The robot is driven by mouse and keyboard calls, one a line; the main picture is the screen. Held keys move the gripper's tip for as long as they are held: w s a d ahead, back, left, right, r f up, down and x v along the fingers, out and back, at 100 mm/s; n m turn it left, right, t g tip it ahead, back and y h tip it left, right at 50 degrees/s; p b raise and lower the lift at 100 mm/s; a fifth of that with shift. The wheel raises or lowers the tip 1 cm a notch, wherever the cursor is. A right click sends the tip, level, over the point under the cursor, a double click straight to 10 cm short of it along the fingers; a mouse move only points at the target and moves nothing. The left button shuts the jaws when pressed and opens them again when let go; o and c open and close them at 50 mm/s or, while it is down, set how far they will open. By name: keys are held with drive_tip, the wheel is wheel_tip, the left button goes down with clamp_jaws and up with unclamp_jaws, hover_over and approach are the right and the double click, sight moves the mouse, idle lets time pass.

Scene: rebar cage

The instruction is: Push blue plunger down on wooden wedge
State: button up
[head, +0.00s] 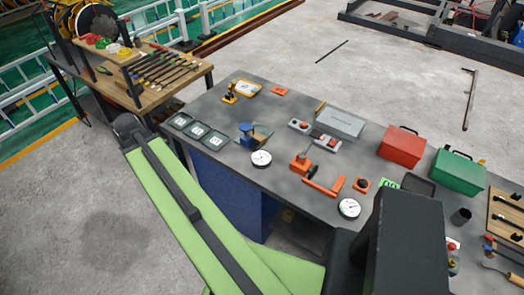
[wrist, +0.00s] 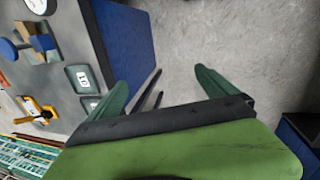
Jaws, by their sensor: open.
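The blue plunger (head: 246,128) stands on the grey table in the head view, its round blue top facing up.
Numbered trays (head: 198,133) lie on the table between my gripper and the plunger. A white dial (head: 261,158) sits just in front of the plunger. A wooden tool bench (head: 165,75) is at back left.

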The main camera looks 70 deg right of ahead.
drive_tip(key=s+d+r+m+g+h+p, duration=0.1)
drive_tip(key=s+d+r+p, duration=0.15)
drive_tip(key=s+d, duration=0.85)
drive_tip(key=s+d+r+m+g+p, duration=0.1)
drive_tip(key=s+d+r, duration=0.2)
drive_tip(key=s+d, duration=0.75)
drive_tip(key=b+x, duration=0.9)
drive_tip(key=shift+s+a+f, duration=0.1)
drive_tip(key=shift+s+f, duration=0.15)
drive_tip(key=shift+s+f+b, duration=0.15)
drive_tip(key=shift+b, duration=0.3)
drive_tip(key=p+v, duration=0.9)
drive_tip(key=v, duration=0.1)
drive_tip(key=shift+w, duration=0.25)
drive_tip(key=shift+n, duration=0.3)
